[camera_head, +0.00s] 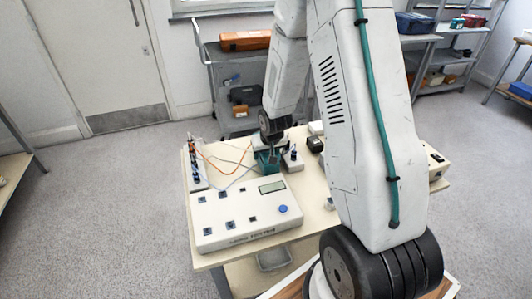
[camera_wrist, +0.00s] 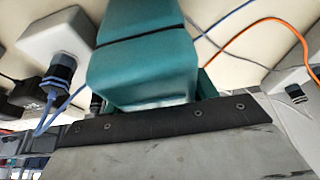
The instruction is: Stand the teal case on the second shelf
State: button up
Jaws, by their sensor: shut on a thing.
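The teal case (camera_wrist: 145,65) fills the upper middle of the wrist view, close against the dark finger edge of my gripper (camera_wrist: 165,122). In the head view the teal case (camera_head: 267,160) is small, at the back of the table (camera_head: 312,217), under the end of my arm. My gripper (camera_head: 268,146) is shut on it there; its fingers are partly hidden. I cannot tell whether the case touches the table. Shelving with several levels (camera_head: 434,55) stands at the far right; which level is the second shelf is unclear.
A white instrument box (camera_head: 243,212) with a display fills the table's front left. Orange and grey cables lie beside the case, and a white box with a blue-black connector (camera_wrist: 62,68) stands close to it. A grey cart (camera_head: 232,85) with an orange case is behind. Open floor lies left.

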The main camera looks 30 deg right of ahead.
jog(key=o, duration=1.3)
jog(key=shift+f, duration=0.1)
